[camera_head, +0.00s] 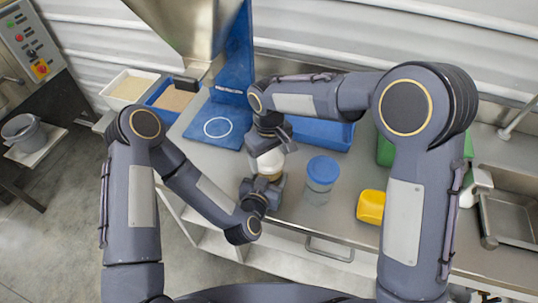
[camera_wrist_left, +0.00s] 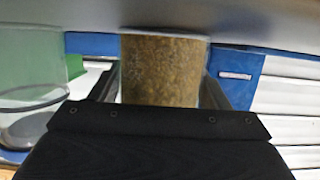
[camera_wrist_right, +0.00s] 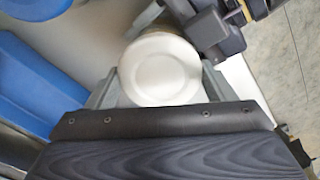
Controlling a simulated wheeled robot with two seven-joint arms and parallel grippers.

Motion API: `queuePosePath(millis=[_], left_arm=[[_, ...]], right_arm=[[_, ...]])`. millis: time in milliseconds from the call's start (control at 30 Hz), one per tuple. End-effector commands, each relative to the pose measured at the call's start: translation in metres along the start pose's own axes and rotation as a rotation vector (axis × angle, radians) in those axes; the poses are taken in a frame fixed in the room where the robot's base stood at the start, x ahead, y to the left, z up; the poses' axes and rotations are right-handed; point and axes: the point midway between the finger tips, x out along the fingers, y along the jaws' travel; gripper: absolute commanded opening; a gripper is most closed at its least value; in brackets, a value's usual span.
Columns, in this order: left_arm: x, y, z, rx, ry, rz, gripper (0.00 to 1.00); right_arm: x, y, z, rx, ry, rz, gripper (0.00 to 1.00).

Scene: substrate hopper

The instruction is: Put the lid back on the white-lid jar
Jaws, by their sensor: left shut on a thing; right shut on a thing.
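The white-lid jar (camera_head: 270,177) stands near the front edge of the steel table, in the middle of the head view. Its brown granular contents show in the left wrist view (camera_wrist_left: 163,72). My left gripper (camera_head: 264,188) is shut around the jar's body from the front. The white lid (camera_head: 267,161) is directly above the jar; from above it is a round white disc in the right wrist view (camera_wrist_right: 159,67). My right gripper (camera_head: 270,143) is shut on the lid from above. Whether the lid is seated on the rim cannot be told.
A clear jar with a blue lid (camera_head: 322,171) stands just right of the grippers. A yellow scoop-like thing (camera_head: 371,206) lies farther right. A blue bin (camera_head: 323,134) is behind. A blue stand with a white ring (camera_head: 217,127) is at the back left, below the hopper (camera_head: 193,28).

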Motion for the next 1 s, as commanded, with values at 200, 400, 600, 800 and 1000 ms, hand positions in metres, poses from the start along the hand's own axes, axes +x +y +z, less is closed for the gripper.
queuePosePath(millis=[200,400,600,800,1000], left_arm=[[0.000,0.001,-0.001,0.000,0.001,0.002,0.06],[0.000,0.001,0.000,0.000,0.001,0.001,0.06],[0.000,0.000,0.000,0.000,0.001,0.001,0.06],[0.000,0.000,-0.001,0.000,0.001,0.001,0.06],[0.000,0.000,0.000,0.000,0.001,0.001,0.06]], right_arm=[[0.000,0.000,0.000,0.038,0.001,-0.001,0.80],[0.000,0.000,0.000,0.037,0.001,0.000,1.00],[-0.001,0.000,0.000,0.036,0.001,0.000,1.00],[-0.024,0.000,-0.001,0.035,0.005,0.001,1.00],[-0.068,0.000,-0.001,0.037,0.006,-0.001,1.00]])
